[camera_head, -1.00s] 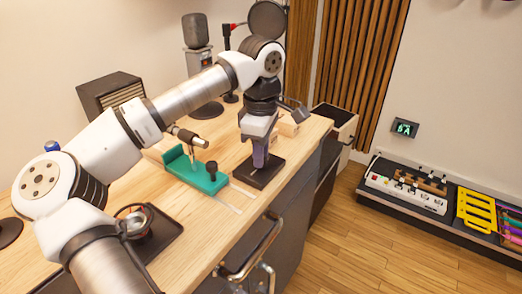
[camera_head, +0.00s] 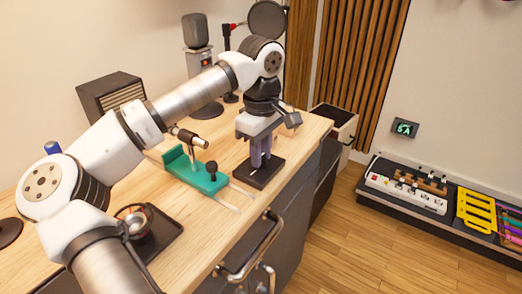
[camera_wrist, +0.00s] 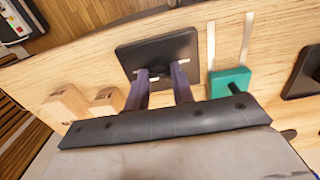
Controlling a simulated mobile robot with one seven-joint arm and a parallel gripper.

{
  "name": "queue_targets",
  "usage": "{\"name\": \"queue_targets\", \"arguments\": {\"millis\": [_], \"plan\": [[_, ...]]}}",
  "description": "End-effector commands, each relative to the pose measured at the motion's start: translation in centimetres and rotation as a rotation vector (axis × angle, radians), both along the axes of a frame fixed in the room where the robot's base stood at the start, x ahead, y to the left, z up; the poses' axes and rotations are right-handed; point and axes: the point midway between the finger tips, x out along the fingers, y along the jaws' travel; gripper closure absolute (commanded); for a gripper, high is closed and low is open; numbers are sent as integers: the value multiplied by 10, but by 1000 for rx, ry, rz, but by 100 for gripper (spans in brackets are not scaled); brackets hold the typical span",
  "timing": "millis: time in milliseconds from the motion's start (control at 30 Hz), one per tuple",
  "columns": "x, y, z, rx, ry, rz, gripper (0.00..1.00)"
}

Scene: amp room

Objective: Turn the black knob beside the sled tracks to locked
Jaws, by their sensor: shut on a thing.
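A black square plate (camera_head: 262,176) lies on the wooden bench beside two pale sled tracks (camera_head: 240,190). My gripper (camera_head: 260,163) points down over this plate, its two purple fingers a little apart and shut on the black knob. The knob is dark against the plate, and its turn position cannot be made out. In the wrist view the fingertips (camera_wrist: 160,75) reach the near part of the plate (camera_wrist: 165,48), and the tracks (camera_wrist: 228,40) run beside it. The teal sled (camera_head: 190,170) sits at the end of the tracks, with its own black post (camera_head: 212,168).
Small wooden blocks (camera_wrist: 65,102) stand on the bench near the plate. A grey microphone (camera_head: 196,32) and a dark slatted box (camera_head: 110,92) stand toward the back. A dark tray (camera_head: 160,238) is at the front left. The bench edge lies close on the right.

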Motion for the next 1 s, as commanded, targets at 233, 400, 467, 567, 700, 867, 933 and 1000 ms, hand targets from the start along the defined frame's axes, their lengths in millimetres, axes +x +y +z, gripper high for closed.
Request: {"name": "queue_targets", "arguments": {"millis": [233,400,467,567,700,867,933,1000], "plan": [[0,-1,1,-1,-3,-1,56],[0,0,1,0,-2,0,54],[0,0,1,-1,-1,0,54],[0,0,2,0,-1,1,54],[1,0,16,1,-3,2,54],[1,0,49,1,-4,3,54],[1,-1,66,0,-5,2,54],[1,-1,83,0,-5,1,54]]}}
